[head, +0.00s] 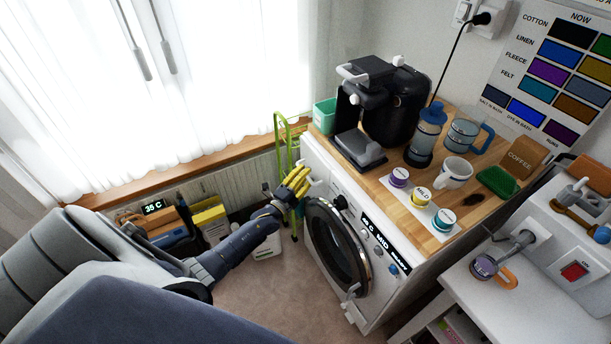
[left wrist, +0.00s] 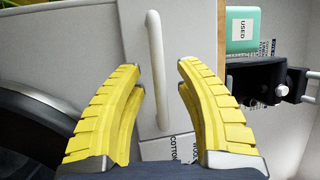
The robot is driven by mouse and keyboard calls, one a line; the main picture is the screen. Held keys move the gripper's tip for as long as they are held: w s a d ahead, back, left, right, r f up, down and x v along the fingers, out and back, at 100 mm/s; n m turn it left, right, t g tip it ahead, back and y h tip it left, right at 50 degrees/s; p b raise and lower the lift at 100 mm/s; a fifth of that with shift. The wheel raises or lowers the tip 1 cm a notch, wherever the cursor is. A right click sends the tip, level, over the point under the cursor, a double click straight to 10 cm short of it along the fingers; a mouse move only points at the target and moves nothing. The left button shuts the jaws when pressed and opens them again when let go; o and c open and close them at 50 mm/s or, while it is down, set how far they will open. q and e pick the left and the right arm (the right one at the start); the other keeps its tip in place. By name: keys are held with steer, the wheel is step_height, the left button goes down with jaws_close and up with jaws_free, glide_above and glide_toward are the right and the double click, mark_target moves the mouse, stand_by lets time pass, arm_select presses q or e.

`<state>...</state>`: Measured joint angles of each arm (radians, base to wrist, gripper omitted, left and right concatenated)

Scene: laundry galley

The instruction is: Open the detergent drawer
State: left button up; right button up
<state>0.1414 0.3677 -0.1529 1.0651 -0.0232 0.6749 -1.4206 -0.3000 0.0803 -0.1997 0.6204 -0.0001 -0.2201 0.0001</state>
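The white washing machine (head: 372,262) stands under the wooden counter, its round dark door (head: 338,245) below the detergent drawer. In the left wrist view the drawer front (left wrist: 198,45) is a pale panel with a white bar handle (left wrist: 155,55). My left gripper (head: 303,178) has yellow fingers and is at the drawer, at the machine's upper left corner. In the left wrist view its fingers (left wrist: 158,68) are apart, one on each side of the handle, with gaps showing. The drawer looks flush with the machine. My right gripper is not in view.
A coffee machine (head: 385,105), a mug (head: 455,173) and several small jars stand on the counter (head: 385,192). A green rack (head: 281,150) stands just left of the machine. A teal USED bin (left wrist: 243,30) is near the drawer. The floor (head: 285,290) in front is clear.

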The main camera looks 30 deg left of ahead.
arm_select(q)
jaws_close()
stand_by(0.3)
stand_by(0.3)
